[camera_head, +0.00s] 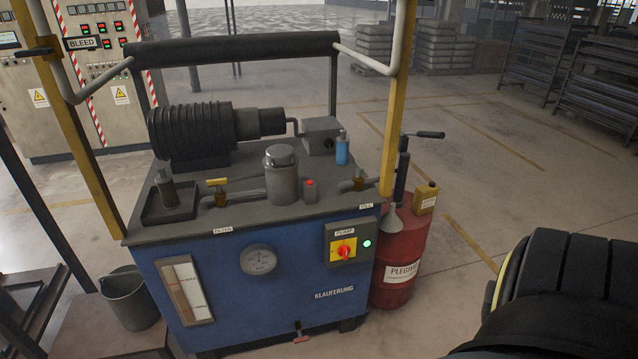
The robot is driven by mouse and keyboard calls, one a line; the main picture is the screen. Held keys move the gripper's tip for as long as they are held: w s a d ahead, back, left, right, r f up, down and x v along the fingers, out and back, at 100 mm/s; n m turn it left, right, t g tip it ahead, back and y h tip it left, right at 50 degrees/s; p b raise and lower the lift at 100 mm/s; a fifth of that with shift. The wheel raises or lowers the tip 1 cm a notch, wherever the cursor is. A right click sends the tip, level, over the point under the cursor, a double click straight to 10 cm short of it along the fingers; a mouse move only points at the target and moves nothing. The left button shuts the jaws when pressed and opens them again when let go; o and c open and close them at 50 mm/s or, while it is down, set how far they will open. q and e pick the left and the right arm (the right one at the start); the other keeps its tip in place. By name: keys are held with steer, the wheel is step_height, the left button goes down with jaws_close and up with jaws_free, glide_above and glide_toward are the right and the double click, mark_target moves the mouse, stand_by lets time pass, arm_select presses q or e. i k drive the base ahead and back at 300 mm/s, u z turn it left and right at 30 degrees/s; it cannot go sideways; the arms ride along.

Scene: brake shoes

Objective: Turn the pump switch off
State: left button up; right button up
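The pump switch (344,249) is a red rotary knob on a yellow plate, on the front of a blue machine cabinet (262,314). A label reading PUMP sits above it. A green lamp (367,243) beside the knob is lit. The red handle looks close to upright, but it is too small to be exact about its angle. Neither of my grippers shows in the head view. A large black rounded shape at the lower right is close to the camera.
A round gauge (258,260) and a level window (187,290) are left of the switch. A red drum (402,262) stands right of the cabinet, a grey bucket (130,298) left. Yellow posts (398,100) rise at both sides.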

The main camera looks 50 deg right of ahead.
mark_target(344, 250)
steer(key=z, duration=0.5)
steer(key=i, duration=0.95)
steer(key=z, duration=0.75)
